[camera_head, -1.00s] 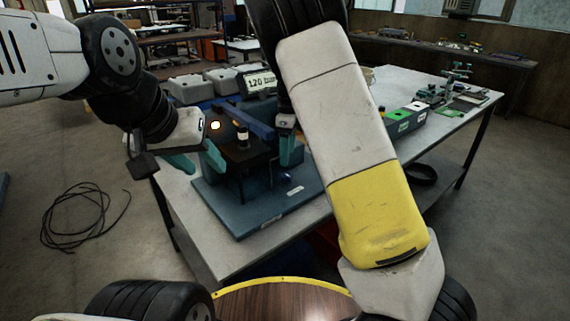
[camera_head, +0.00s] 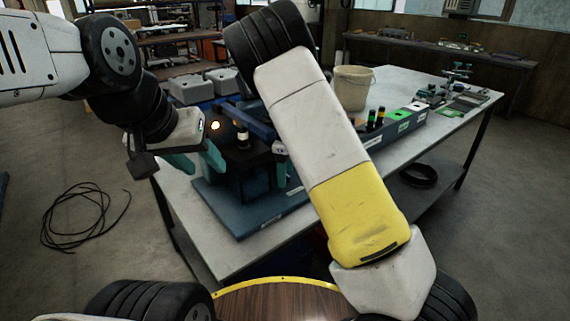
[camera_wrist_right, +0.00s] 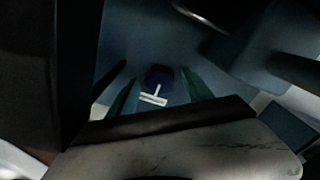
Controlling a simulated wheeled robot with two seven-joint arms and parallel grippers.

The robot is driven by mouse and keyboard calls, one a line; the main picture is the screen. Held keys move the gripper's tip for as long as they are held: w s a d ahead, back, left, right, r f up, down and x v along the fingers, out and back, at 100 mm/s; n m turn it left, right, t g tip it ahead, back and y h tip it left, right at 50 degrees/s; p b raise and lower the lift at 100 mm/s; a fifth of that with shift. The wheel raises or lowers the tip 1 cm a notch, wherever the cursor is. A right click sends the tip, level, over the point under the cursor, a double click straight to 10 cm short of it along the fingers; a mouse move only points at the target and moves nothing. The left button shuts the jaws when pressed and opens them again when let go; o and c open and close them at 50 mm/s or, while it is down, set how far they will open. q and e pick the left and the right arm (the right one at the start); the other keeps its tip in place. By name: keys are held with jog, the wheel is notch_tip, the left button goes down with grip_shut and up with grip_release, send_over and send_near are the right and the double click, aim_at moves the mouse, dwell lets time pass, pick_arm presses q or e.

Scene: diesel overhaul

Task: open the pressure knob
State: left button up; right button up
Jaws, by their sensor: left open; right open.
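A dark blue round part with a pale T-shaped handle (camera_wrist_right: 154,95), which looks like the pressure knob, shows in the right wrist view. My right gripper (camera_wrist_right: 162,91) is open, with its teal fingers on either side of this part in the picture; I cannot tell whether they touch it. In the head view one right finger (camera_head: 281,168) shows beside the test stand, and the knob is hidden. The dark test stand (camera_head: 240,164) stands on a blue base plate (camera_head: 222,215). My left gripper (camera_head: 194,161) is open and empty at the stand's left side.
A glowing orange lamp (camera_head: 215,126) and a dark cylinder with a white band (camera_head: 243,137) are on the stand. A beige bucket (camera_head: 353,90) and a long box with green labels (camera_head: 400,127) are further back on the grey workbench (camera_head: 440,88). A cable lies on the floor.

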grip_shut()
jog(key=shift+n, duration=0.3)
jog(key=n, duration=0.3)
jog(key=shift+n, duration=0.3)
jog(key=n, duration=0.9)
jog(key=shift+n, duration=2.2)
jog(key=shift+w, duration=0.1)
